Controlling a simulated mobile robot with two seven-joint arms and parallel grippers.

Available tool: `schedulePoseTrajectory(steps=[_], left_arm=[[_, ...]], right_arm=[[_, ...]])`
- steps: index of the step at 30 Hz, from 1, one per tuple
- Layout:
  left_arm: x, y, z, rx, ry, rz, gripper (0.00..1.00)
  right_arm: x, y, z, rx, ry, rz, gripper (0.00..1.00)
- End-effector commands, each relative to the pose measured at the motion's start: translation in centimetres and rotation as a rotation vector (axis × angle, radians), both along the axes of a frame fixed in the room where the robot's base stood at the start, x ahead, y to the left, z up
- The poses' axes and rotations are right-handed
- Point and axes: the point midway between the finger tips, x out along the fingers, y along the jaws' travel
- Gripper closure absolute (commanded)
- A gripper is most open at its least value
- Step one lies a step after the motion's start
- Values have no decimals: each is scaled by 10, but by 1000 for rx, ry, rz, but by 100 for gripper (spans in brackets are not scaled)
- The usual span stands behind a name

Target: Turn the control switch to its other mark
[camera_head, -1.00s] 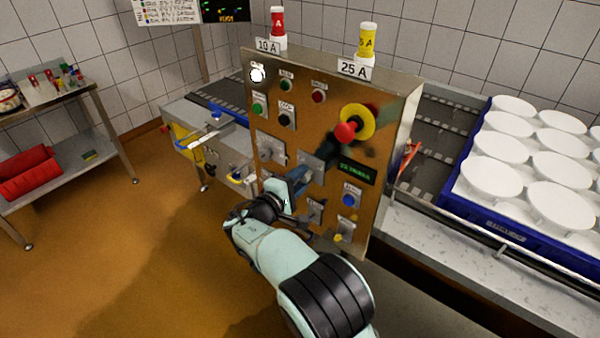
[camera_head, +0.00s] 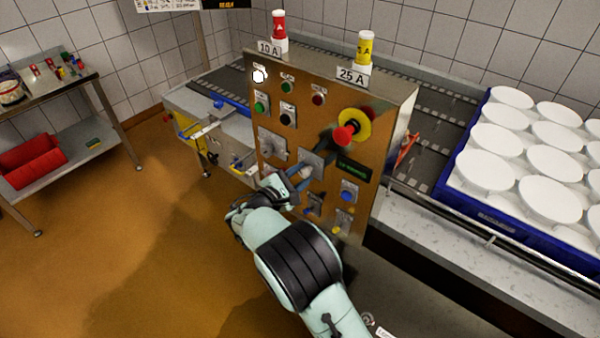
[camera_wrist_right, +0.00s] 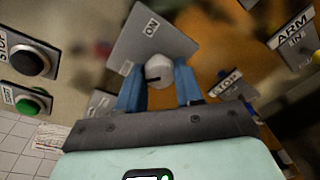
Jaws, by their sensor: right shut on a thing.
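In the head view the right gripper (camera_head: 301,175) reaches the panel from the front. The fingers partly cover the knob, and which mark it points to cannot be told. My left gripper is not in view.
A red mushroom button on a yellow collar (camera_head: 361,119) stands out above right of the switch. Other buttons and switches surround it, including a blue button (camera_head: 348,194). A blue tray (camera_head: 448,194) of white moulds is on the right, a steel shelf table (camera_head: 113,129) on the left.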

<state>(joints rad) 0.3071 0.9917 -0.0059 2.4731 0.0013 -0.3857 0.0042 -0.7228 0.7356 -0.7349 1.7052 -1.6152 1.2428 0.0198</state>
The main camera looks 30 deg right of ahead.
Motion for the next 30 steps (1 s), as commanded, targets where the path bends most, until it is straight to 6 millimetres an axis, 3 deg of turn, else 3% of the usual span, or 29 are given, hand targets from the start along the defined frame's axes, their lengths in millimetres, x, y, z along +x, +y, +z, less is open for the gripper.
schedulePoseTrajectory(steps=[12, 13, 15, 25, 30], left_arm=[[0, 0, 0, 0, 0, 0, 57], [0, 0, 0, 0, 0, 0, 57], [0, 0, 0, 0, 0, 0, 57], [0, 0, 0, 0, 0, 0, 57], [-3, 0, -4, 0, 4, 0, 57]], right_arm=[[-1, 1, -2, -2, 11, 0, 95], [-1, 1, -2, -2, 11, 0, 61], [0, 0, -2, -3, 11, 1, 40], [-1, 2, -1, -2, 8, 2, 40], [-8, 20, 0, -2, 7, 5, 40]])
